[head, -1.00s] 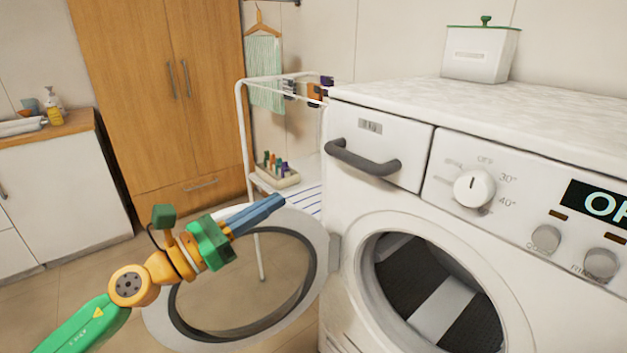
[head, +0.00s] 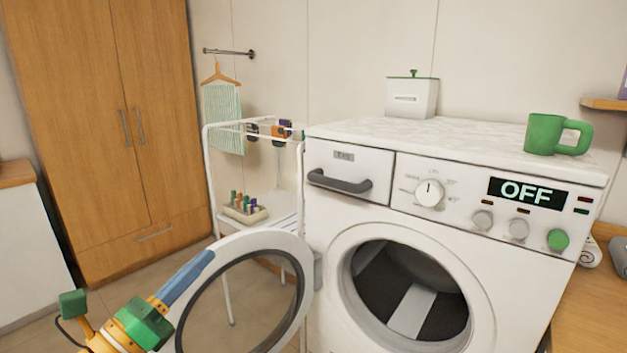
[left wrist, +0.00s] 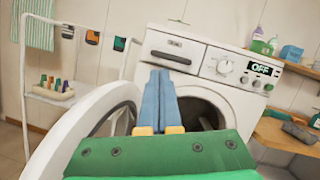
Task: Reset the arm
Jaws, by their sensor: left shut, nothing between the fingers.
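My left arm comes in from the lower left in the head view, with its green and orange wrist. My left gripper (head: 203,262) has blue fingers that lie together, shut and empty. In the left wrist view the shut fingers (left wrist: 158,76) point toward the washing machine (left wrist: 177,62). In the head view the gripper is in front of the open round washer door (head: 283,246), near its upper left rim; I cannot tell if they touch. My right gripper is in neither view.
The washing machine (head: 348,215) stands open with a dark drum; its display reads OFF. A green mug (head: 545,134) and a white box (head: 412,98) stand on top. A white drying rack (head: 212,180) is behind the door. A wooden cabinet (head: 100,110) stands at left.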

